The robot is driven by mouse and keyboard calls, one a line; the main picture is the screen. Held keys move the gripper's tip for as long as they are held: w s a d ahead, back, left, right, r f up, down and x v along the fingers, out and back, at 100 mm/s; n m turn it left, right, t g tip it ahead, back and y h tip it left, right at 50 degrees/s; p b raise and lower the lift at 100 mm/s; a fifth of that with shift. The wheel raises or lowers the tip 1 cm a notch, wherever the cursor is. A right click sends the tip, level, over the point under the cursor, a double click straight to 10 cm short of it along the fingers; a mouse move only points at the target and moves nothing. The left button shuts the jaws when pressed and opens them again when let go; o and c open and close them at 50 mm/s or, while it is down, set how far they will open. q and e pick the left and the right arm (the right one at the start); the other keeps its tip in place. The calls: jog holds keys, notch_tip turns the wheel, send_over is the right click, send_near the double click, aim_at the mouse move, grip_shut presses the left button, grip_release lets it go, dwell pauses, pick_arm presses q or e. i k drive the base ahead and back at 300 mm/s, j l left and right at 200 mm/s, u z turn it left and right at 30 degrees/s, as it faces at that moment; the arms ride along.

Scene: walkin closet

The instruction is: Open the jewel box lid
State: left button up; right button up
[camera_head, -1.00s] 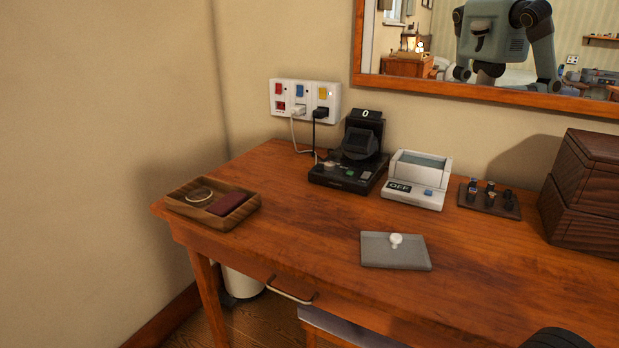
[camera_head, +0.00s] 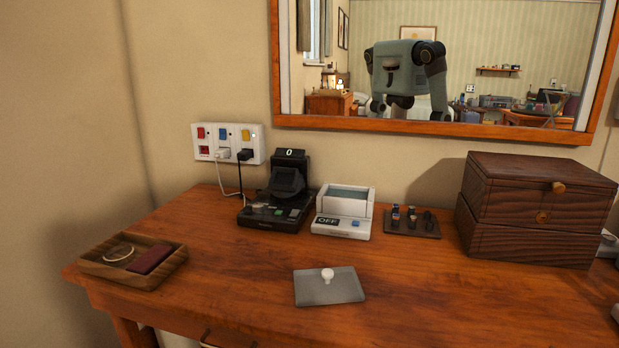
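The jewel box appears to be the dark brown wooden box (camera_head: 530,212) at the back right of the desk. The upper part (camera_head: 510,178) lies flush on the lower part, so the box looks closed. Neither of my grippers shows directly in the head view. Only my body is visible, reflected in the mirror.
The wooden desk (camera_head: 420,310) holds a grey plate with a white knob (camera_head: 328,287), a white device marked OFF (camera_head: 343,212), a black device (camera_head: 278,203), a small dark rack (camera_head: 412,224) and a wooden tray (camera_head: 135,262). A mirror (camera_head: 430,126) hangs behind. The front right desk is mostly clear.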

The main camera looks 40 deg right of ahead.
aim_at(558, 175)
jog(key=z, duration=0.85)
jog(key=k+l+z, duration=0.1)
jog(key=z, duration=0.35)
jog(key=l+z, duration=0.1)
jog(key=z, duration=0.75)
